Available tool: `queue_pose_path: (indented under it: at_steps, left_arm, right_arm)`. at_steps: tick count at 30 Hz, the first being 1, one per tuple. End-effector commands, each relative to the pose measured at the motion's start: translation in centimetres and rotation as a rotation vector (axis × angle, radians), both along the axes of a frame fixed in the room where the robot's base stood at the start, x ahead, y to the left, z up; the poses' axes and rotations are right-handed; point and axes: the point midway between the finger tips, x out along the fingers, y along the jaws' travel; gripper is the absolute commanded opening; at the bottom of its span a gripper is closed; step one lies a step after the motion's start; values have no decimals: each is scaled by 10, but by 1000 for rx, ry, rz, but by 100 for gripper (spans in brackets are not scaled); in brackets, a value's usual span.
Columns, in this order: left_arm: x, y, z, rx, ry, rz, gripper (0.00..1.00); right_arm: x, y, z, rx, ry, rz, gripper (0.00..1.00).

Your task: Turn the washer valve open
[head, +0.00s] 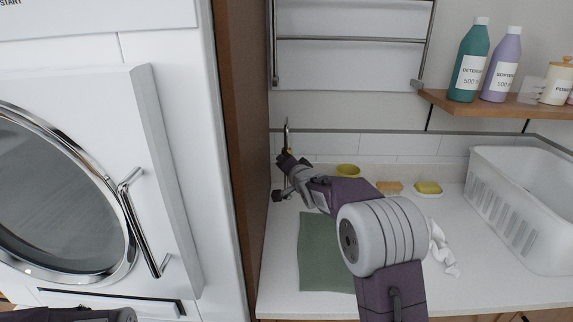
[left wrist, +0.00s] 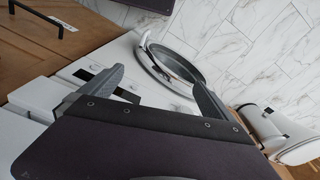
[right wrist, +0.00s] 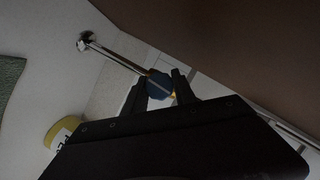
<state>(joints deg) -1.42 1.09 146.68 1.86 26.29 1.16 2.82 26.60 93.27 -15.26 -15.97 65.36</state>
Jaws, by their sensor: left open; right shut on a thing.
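The washer valve is a blue knob (right wrist: 160,84) at the end of a thin metal pipe (right wrist: 115,57) in the right wrist view. My right gripper (right wrist: 160,86) is shut on this knob, one finger on each side. In the head view the pipe (head: 287,132) stands at the back left of the counter, and my right gripper (head: 286,165) hides most of the valve. How far the valve is turned cannot be told. My left gripper (left wrist: 155,92) is open and empty in front of the white washer (head: 135,45), whose round door (left wrist: 170,65) also shows in the left wrist view.
A brown panel (head: 243,130) stands close on the left of the valve. Bottles stand on a wooden shelf (head: 510,105).

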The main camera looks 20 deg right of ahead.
Motion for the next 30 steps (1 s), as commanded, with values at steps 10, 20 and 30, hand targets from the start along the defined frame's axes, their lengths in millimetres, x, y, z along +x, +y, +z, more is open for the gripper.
queue_pose_path:
  at_steps: [10,20,30]
  left_arm:
    - [0,0,-3,0,0,0,100]
    - [0,0,-3,0,0,0,100]
    - [0,0,-3,0,0,0,100]
  right_arm:
    - [0,0,-1,-83,27,0,0]
    - [0,0,-1,-92,30,1,0]
    - [0,0,-1,-91,27,0,54]
